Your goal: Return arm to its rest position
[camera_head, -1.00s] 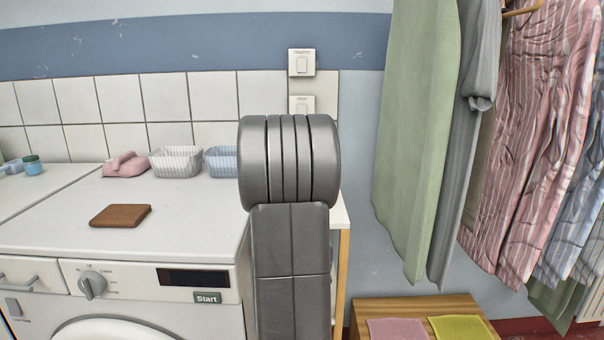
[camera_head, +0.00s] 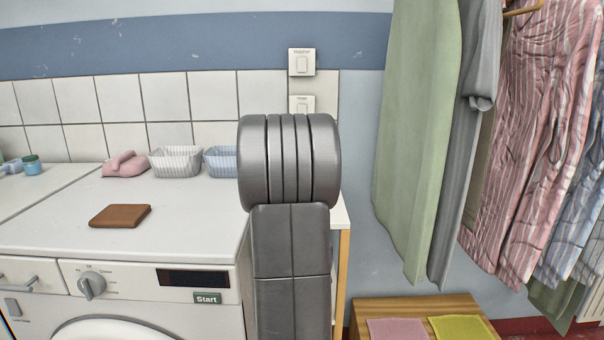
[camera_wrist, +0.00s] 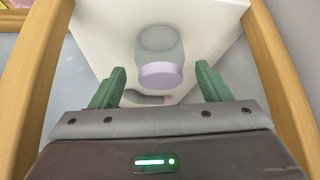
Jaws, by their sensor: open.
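My arm stands folded upright in the middle of the head view, its grey links covering part of the machine top and wall. My gripper does not show in the head view. In the wrist view my gripper (camera_wrist: 160,90) has its two green fingers spread apart, with nothing held between them. Beyond the fingers, a clear jar with a lilac lid (camera_wrist: 161,75) shows by a white surface (camera_wrist: 105,30) framed by wooden posts (camera_wrist: 262,70). The jar looks apart from the fingers.
A white machine (camera_head: 190,245) stands at left, with a brown folded cloth (camera_head: 120,215), a pink iron-like item (camera_head: 125,165) and baskets (camera_head: 176,162) on top. Two switches (camera_head: 301,62) are on the wall. Clothes (camera_head: 415,150) hang at right above a wooden bench (camera_head: 400,305).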

